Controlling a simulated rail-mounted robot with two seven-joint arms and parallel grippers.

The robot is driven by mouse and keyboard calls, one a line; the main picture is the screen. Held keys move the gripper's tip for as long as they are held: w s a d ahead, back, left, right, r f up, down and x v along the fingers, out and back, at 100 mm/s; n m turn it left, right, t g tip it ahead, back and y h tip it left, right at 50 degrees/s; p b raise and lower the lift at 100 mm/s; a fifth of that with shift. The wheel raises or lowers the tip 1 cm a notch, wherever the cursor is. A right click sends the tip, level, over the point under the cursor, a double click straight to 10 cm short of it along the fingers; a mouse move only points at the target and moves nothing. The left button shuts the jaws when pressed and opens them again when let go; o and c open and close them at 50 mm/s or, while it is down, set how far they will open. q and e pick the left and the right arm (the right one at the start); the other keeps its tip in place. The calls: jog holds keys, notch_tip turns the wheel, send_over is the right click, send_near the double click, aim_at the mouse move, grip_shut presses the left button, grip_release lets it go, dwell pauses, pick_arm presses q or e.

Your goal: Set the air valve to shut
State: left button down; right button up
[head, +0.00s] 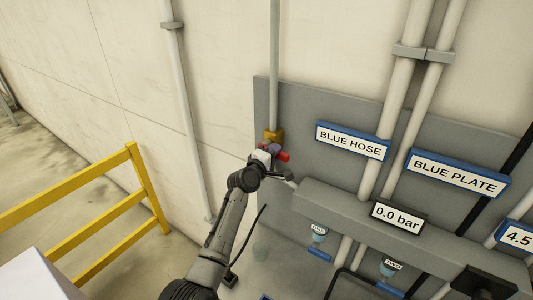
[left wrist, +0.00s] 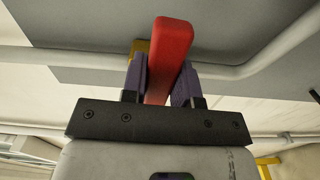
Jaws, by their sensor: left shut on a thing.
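The air valve has a red lever handle (head: 284,157) and a yellow body (head: 272,136). It sits on a vertical grey pipe at the left edge of a grey wall panel. My left gripper (head: 270,149) is at the valve, with its purple fingers shut on the red handle. In the left wrist view the red handle (left wrist: 170,52) stands between the two fingers (left wrist: 162,82), and a bit of the yellow valve body (left wrist: 140,46) shows behind. In the head view the gripper hides part of the handle. My right gripper is not in view.
A grey horizontal manifold (head: 350,205) runs right of the valve. A gauge display (head: 398,217) reads 0.0 bar. Signs read BLUE HOSE (head: 352,141) and BLUE PLATE (head: 458,174). A yellow railing (head: 100,190) stands at left.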

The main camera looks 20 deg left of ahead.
pick_arm(q)
jog(key=shift+r+n, duration=0.2)
jog(key=shift+n, duration=0.2)
jog(key=c, duration=0.9)
grip_release()
jog(key=shift+s, duration=0.1)
jog(key=b+v, duration=0.1)
jog(key=v, duration=1.2)
jog(key=shift+s+a, duration=0.1)
jog(key=shift+s, duration=0.2)
